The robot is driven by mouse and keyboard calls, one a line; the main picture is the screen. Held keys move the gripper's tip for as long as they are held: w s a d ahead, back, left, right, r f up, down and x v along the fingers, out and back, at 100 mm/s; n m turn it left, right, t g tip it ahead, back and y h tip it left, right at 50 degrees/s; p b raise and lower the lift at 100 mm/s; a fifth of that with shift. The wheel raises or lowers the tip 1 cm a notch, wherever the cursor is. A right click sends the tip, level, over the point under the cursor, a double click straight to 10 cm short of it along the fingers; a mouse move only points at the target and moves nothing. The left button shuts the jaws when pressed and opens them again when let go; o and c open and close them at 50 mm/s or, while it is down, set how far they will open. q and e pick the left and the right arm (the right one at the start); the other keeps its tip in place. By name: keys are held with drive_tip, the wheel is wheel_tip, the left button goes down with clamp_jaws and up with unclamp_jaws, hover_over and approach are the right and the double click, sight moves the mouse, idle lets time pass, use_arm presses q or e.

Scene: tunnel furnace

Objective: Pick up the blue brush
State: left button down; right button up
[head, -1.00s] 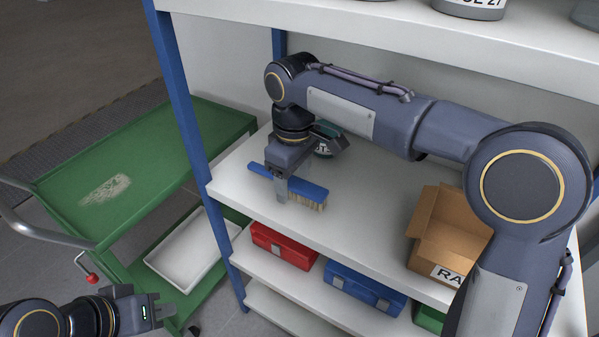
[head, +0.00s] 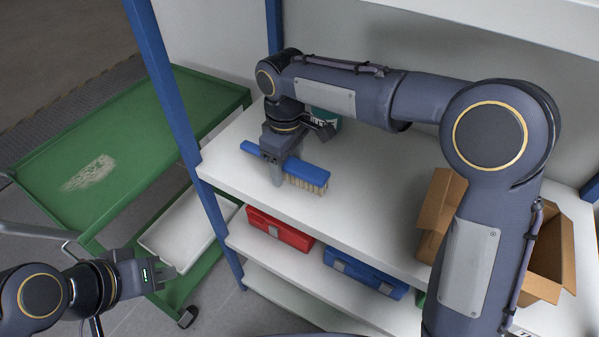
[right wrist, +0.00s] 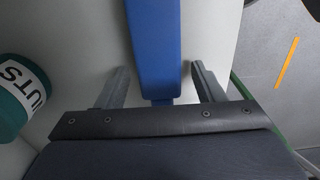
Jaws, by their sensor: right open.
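The blue brush (head: 310,174) lies on the white shelf, its pale bristles facing down and its handle pointing left. My right gripper (head: 277,178) is over the brush's handle side, pointing down. In the right wrist view the blue brush (right wrist: 155,45) runs between the two open fingers of my right gripper (right wrist: 158,82), with a gap visible on each side. My left gripper (head: 165,275) is at the lower left, away from the shelf, and seems empty; its finger opening is not clear.
A green tin (head: 326,120) stands behind my right gripper; its label reads NUTS in the wrist view. A cardboard box (head: 545,270) is at the right. Red (head: 280,230) and blue (head: 365,272) cases sit on the shelf below. A green cart (head: 130,140) stands left.

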sight(287, 161)
drive_tip(key=shift+f, duration=0.15)
drive_tip(key=c, duration=1.1)
drive_tip(key=shift+r, duration=0.65)
wheel_tip(287, 161, up, 2)
drive_tip(key=shift+r+p, duration=0.15)
drive_tip(key=shift+p, duration=0.35)
drive_tip(key=s+a, duration=0.3)
drive_tip(key=s, duration=0.2)
drive_tip(key=s+a, duration=0.3)
drive_tip(key=s, duration=0.2)
drive_tip(key=s+a, duration=0.4)
drive_tip(key=s, duration=0.1)
